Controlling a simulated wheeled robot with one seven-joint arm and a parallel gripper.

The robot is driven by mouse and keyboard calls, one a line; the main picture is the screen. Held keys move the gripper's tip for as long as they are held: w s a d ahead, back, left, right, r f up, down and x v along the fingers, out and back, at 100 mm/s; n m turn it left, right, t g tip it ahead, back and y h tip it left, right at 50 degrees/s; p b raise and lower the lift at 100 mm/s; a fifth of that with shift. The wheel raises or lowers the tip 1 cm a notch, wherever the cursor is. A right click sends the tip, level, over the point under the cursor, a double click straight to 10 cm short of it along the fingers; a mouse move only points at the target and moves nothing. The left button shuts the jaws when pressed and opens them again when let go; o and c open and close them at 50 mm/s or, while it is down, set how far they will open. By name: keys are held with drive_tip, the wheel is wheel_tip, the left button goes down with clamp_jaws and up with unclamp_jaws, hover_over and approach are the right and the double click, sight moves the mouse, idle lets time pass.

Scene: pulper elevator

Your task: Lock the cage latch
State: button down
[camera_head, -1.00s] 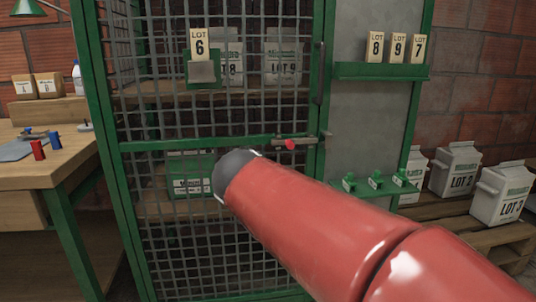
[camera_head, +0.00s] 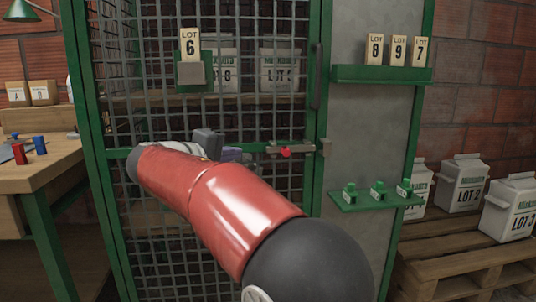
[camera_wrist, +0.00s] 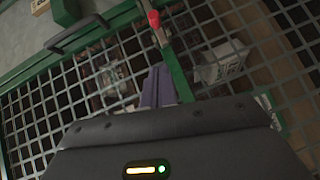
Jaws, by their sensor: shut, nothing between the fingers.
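The cage latch (camera_head: 296,148) is a grey metal bolt on the green middle rail of the mesh cage door (camera_head: 224,215). Its red knob (camera_head: 286,153) hangs at the bolt's lower side. A small grey catch (camera_head: 325,147) sits on the post to the right; I cannot tell whether the bolt reaches into it. My gripper (camera_head: 240,156) is just left of the latch, apart from the knob, and partly hidden by my red arm. In the wrist view my gripper's purple-grey fingers (camera_wrist: 157,86) are shut and empty. The red knob (camera_wrist: 154,19) shows beyond their tips.
A dark vertical handle (camera_head: 317,75) stands above the latch. A green shelf with number tags (camera_head: 382,74) and a lower green ledge (camera_head: 375,203) project on the right. A wooden bench (camera_head: 45,165) is at left, a pallet with white bags (camera_head: 450,262) at right.

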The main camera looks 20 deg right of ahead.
sight(289, 153)
drive_tip(key=shift+s+d+f+x, duration=0.1)
drive_tip(key=shift+s+d+x, duration=0.25)
drive_tip(key=shift+x, duration=1.8)
drive_tip(key=shift+s+d+f+x, duration=0.15)
drive_tip(key=shift+s+x, duration=0.4)
drive_tip(key=shift+x, duration=1.55)
drive_tip(key=shift+s+d+x, duration=0.25)
drive_tip(key=shift+s+x, duration=0.2)
drive_tip(key=shift+x, duration=1.7)
drive_tip(key=shift+d+b, duration=0.1)
drive_tip(key=shift+b, duration=0.25)
drive_tip(key=d+b, duration=0.1)
drive_tip(key=d, duration=0.1)
drive_tip(key=s+d+b, duration=0.1)
drive_tip(key=d, duration=0.1)
drive_tip(key=shift+s+f, duration=0.15)
drive_tip(key=shift+s+d, duration=0.1)
drive_tip(key=shift+d, duration=0.4)
